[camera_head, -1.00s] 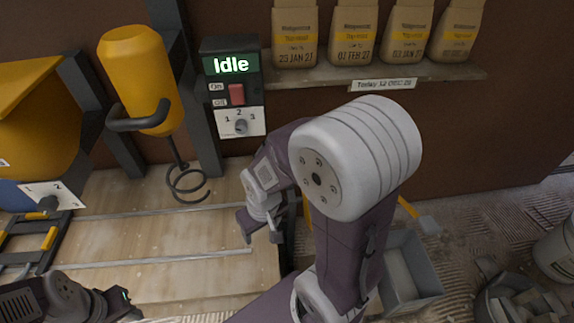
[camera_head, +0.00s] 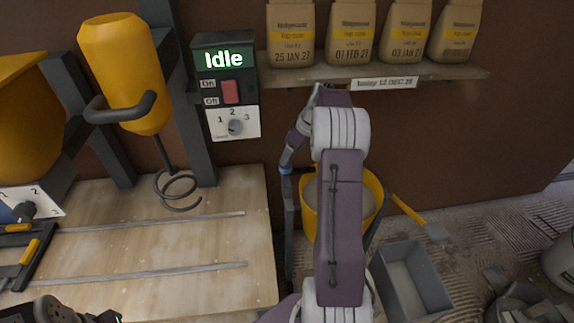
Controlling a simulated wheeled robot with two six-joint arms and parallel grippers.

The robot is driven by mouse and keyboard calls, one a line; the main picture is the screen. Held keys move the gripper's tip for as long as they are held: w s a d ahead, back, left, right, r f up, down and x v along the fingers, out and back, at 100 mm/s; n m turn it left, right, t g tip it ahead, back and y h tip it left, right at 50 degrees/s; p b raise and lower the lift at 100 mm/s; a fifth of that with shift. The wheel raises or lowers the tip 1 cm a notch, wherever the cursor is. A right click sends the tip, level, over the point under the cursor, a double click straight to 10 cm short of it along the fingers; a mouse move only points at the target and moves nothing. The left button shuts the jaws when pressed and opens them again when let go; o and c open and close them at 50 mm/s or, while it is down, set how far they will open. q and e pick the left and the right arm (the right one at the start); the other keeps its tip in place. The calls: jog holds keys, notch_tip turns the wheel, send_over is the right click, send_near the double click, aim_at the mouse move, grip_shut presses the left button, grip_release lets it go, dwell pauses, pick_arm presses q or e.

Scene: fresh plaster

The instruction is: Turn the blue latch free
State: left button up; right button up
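A small blue piece (camera_head: 286,171), which looks like the blue latch, sits at the top of a dark upright post (camera_head: 290,225) beside the yellow bucket (camera_head: 374,192). My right gripper (camera_head: 287,160) points down at it from above, its fingertips at or very near the blue piece. Whether they touch or hold it is too small to tell. My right forearm hides part of the bucket. My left gripper (camera_head: 112,319) shows only at the bottom left edge, over the bench, and its fingers are mostly cut off.
A wooden bench (camera_head: 200,245) with metal rails fills the left. A yellow mixer (camera_head: 122,65) with a spiral whisk hangs above it. A control box (camera_head: 226,85) reads "Idle". Paper bags stand on a shelf (camera_head: 440,73). A grey tub (camera_head: 412,280) is on the floor at right.

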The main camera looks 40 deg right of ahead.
aim_at(287, 166)
jog(key=x, duration=0.3)
jog(key=b+x, duration=0.1)
jog(key=x, duration=0.1)
jog(key=d+x, duration=0.1)
jog(key=x, duration=0.2)
jog(key=shift+w+f, duration=0.3)
jog(key=shift+w, duration=0.1)
grip_shut()
